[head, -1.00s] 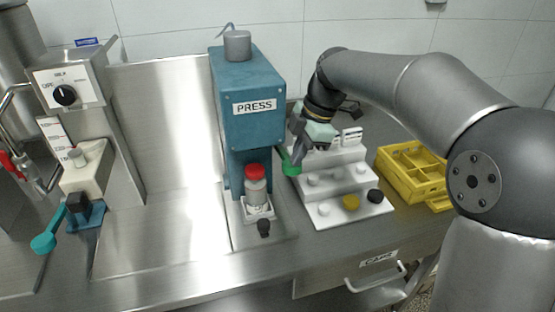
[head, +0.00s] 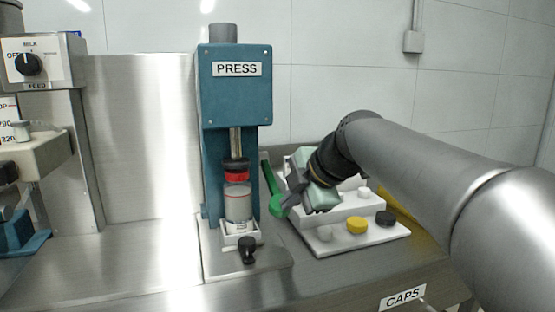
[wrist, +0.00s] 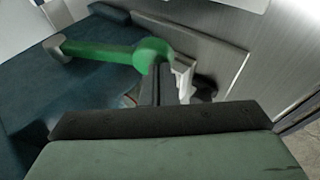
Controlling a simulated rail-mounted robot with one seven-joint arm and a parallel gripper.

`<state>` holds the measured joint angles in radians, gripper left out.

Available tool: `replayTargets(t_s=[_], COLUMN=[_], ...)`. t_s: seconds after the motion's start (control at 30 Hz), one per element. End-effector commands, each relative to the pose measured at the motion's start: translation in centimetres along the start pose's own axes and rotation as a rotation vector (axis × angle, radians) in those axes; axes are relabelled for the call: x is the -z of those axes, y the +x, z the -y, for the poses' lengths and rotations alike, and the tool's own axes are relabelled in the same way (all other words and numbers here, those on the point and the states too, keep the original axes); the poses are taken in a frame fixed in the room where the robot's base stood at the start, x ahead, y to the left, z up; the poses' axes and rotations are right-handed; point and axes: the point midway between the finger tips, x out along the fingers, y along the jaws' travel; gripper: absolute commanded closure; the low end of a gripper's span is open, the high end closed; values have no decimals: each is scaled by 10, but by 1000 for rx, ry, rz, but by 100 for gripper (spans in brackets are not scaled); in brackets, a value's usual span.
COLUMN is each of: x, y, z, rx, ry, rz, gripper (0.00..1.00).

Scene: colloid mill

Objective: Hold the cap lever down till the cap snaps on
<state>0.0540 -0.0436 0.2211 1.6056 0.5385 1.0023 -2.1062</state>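The blue press (head: 235,90) stands upright at centre. Its ram is down, with the black pad (head: 236,164) against the red cap (head: 237,177) on the clear bottle (head: 238,204). The bottle stands in a white holder (head: 231,240). The green cap lever (head: 267,178) slopes down along the press's right side to a round knob; it also shows in the wrist view (wrist: 105,51). My gripper (head: 287,201) is at the knob; its fingers (wrist: 160,80) look shut together, tips against the knob. Whether the cap is fully seated I cannot tell.
A white stepped rack (head: 330,238) with yellow, black and white caps stands right of the press, under my arm. A black knob (head: 247,247) is in front of the bottle. A steel panel (head: 140,140) and the feed unit (head: 35,60) are on the left.

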Motion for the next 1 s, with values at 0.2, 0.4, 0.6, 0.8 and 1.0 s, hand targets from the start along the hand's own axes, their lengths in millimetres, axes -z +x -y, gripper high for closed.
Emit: replayTargets(t_s=[0.2, 0.4, 0.6, 0.8, 1.0], x=[-8, -10, -11, -11, -11], y=[10, 10, 11, 12, 12], z=[8, 8, 8, 8, 9], rx=[-54, -73, -73, -71, -69], ry=[-8, -11, -11, -10, -10], rz=[8, 11, 10, 10, 10], gripper=[100, 100, 100, 100, 100])
